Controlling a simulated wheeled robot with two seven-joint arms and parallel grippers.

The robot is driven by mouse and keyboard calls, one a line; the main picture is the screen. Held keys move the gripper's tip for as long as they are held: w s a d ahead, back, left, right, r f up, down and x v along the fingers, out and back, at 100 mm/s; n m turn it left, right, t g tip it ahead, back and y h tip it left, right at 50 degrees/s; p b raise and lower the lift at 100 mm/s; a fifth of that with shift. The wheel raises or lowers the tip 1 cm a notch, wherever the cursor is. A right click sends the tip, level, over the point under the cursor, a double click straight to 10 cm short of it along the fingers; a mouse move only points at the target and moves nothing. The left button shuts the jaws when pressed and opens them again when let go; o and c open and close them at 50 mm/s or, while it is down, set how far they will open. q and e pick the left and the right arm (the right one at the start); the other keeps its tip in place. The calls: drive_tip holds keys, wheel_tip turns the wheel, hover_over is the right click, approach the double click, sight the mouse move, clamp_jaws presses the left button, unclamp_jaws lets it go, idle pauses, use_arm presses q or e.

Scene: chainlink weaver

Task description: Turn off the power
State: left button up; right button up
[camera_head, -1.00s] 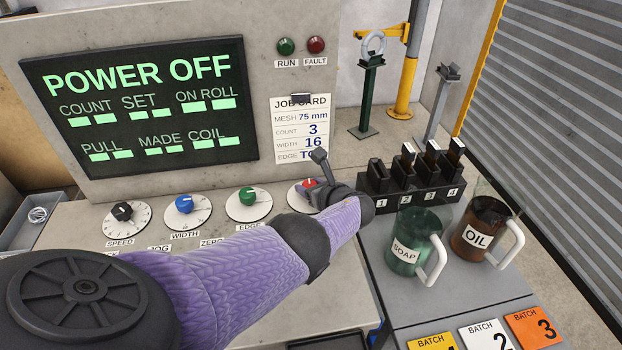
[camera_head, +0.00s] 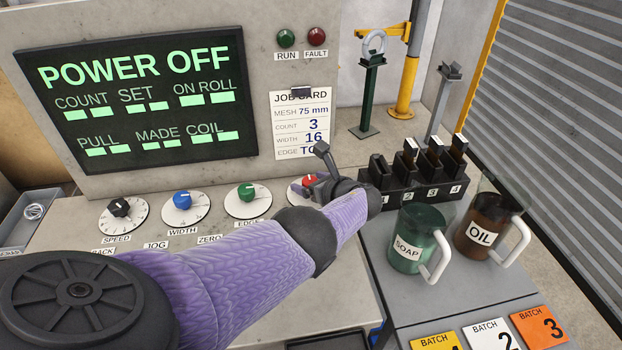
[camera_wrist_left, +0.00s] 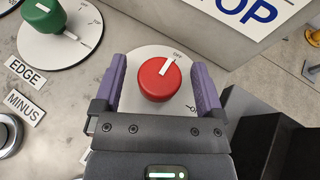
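The display screen (camera_head: 140,98) on the grey machine reads "POWER OFF" in green letters. The red knob (camera_head: 309,182) sits on a white dial at the right end of the knob row, partly hidden by my left gripper. In the left wrist view the red knob (camera_wrist_left: 160,79) has a white pointer line towards the upper right. My left gripper (camera_wrist_left: 163,83) is open, with one finger on each side of the knob and gaps between fingers and knob. In the head view my left gripper (camera_head: 318,172) is above the right end of the panel. My right gripper is not in view.
Black, blue (camera_head: 183,201) and green (camera_head: 247,193) knobs stand left of the red one. A black rack (camera_head: 415,190) with several slots, a soap mug (camera_head: 418,238) and an oil mug (camera_head: 487,228) stand to the right. Unlit-looking RUN and FAULT lamps (camera_head: 317,37) are above.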

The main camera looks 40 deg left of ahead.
sight(311, 181)
use_arm(q)
wheel_tip(311, 181, up, 10)
drive_tip(key=p, duration=0.9)
drive_tip(key=shift+r, duration=0.25)
drive_tip(key=shift+f, duration=0.25)
